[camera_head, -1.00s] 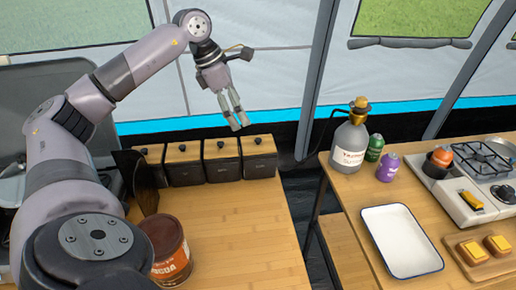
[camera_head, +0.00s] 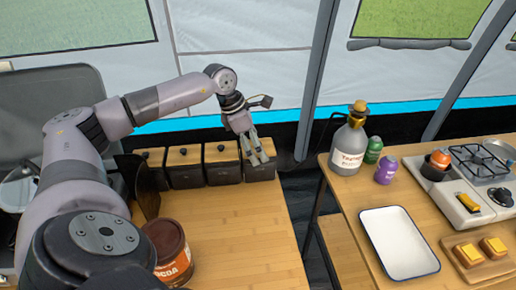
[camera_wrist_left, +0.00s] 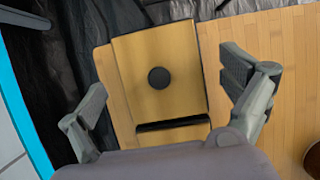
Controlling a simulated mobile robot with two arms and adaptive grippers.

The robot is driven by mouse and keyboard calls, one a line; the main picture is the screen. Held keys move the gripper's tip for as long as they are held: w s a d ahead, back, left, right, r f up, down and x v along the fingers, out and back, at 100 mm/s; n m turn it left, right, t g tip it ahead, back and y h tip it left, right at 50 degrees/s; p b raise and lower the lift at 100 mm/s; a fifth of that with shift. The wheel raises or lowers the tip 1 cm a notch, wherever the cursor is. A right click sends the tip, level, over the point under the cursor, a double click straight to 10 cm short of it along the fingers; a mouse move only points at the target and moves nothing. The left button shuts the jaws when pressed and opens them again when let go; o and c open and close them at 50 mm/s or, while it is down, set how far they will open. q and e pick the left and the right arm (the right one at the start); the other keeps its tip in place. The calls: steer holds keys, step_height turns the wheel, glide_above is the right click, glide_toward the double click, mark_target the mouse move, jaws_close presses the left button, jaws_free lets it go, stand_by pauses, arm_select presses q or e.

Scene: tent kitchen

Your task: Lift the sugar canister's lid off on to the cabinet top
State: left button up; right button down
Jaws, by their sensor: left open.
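A row of several dark canisters with wooden lids and black knobs stands along the back of the wooden cabinet top (camera_head: 235,225). Their labels are too small to read, so I cannot tell which one is the sugar canister. My left gripper (camera_head: 260,160) is open, pointing down over the rightmost canister (camera_head: 262,173), and hides most of its lid. In the left wrist view the wooden lid (camera_wrist_left: 185,95) with its round black knob (camera_wrist_left: 159,77) lies between the spread fingers of my left gripper (camera_wrist_left: 165,85), which look clear of the knob. My right gripper is not in view.
A cocoa tin (camera_head: 170,252) stands at the front left of the cabinet top, whose middle is clear. A gap separates the cabinet from the right table, with a bottle (camera_head: 348,150), a white tray (camera_head: 400,243) and a stove (camera_head: 480,185).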

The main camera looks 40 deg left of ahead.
arm_select(q)
steer(key=shift+c, duration=0.4)
steer(key=c, duration=1.2)
steer(key=shift+o, duration=0.2)
steer(key=shift+r, duration=0.1)
